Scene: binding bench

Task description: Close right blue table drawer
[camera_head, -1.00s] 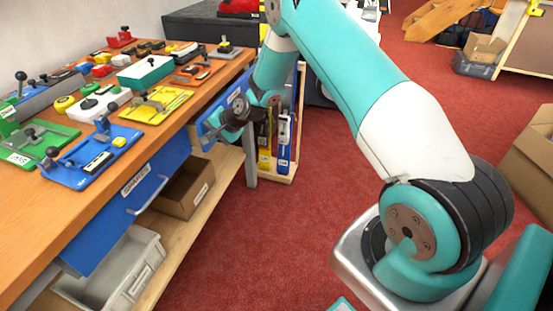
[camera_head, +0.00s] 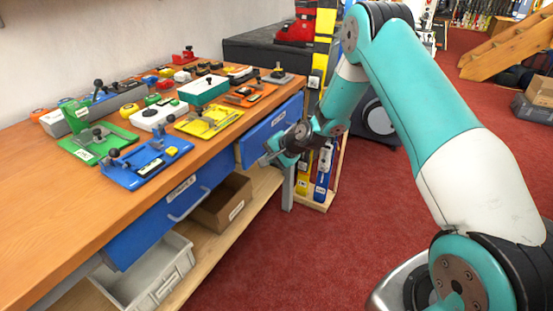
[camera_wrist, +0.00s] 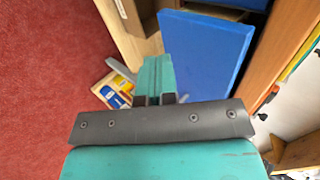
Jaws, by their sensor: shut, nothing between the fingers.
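The right blue drawer (camera_head: 256,140) is under the far end of the wooden bench top, with a white label on its front. Its front lies close under the bench edge; I cannot tell exactly how far out it stands. In the wrist view its blue panel (camera_wrist: 205,50) is large, with a narrow dark gap between it and the wooden edge. My gripper (camera_head: 267,158) is shut and empty, in front of the drawer's lower part. In the wrist view my fingers (camera_wrist: 155,80) overlap the panel's left edge; contact is unclear. The drawer's handle is hidden.
The left blue drawer (camera_head: 150,222), with a handle, is nearer under the bench top (camera_head: 60,205). A cardboard box (camera_head: 222,205) and a grey bin (camera_head: 150,285) are below. Colored fixtures stand on top. Red carpet (camera_head: 300,265) is free at the right.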

